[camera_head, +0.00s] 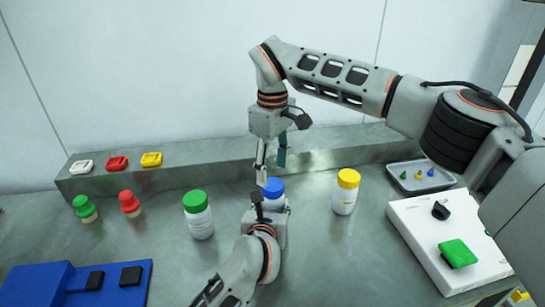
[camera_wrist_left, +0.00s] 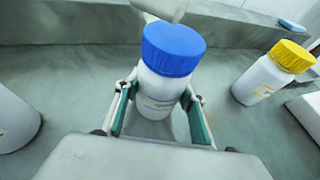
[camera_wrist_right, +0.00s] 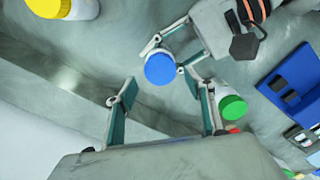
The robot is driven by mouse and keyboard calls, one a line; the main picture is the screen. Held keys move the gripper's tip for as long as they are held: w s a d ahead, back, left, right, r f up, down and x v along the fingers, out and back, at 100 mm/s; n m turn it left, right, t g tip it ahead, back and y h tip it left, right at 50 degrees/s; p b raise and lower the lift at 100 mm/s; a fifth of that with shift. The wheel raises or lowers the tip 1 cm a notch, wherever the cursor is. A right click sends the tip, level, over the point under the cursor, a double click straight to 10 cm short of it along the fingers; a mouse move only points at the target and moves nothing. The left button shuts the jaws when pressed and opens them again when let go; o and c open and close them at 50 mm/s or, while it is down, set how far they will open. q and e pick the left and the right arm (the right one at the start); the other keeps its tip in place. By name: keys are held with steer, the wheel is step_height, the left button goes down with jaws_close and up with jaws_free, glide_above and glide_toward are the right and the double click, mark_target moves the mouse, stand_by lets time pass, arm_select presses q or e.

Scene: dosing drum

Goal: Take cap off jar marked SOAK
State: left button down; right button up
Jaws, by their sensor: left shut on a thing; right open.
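A white jar with a blue cap (camera_head: 273,188) stands mid-table; it also shows in the left wrist view (camera_wrist_left: 173,50), cap on. My left gripper (camera_wrist_left: 160,106) is shut around its body, below the cap. My right gripper (camera_head: 271,163) points down, open and empty, just above the blue cap; the right wrist view shows the cap (camera_wrist_right: 160,69) beyond its fingertips, apart from them. A green-capped jar (camera_head: 200,218) stands to the left and a yellow-capped jar (camera_head: 345,195) to the right, both closed. Label words are too small to read, so I cannot tell which says SOAK.
A raised metal ledge (camera_head: 215,150) runs behind, with white, red and yellow pieces at its left. Green (camera_head: 84,208) and red (camera_head: 129,203) knobbed pieces and a blue block (camera_head: 60,285) lie left. A grey tray (camera_head: 445,184) and white box (camera_head: 415,235) stand right.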

mark_target(272, 184)
steer(key=shift+f, duration=2.3)
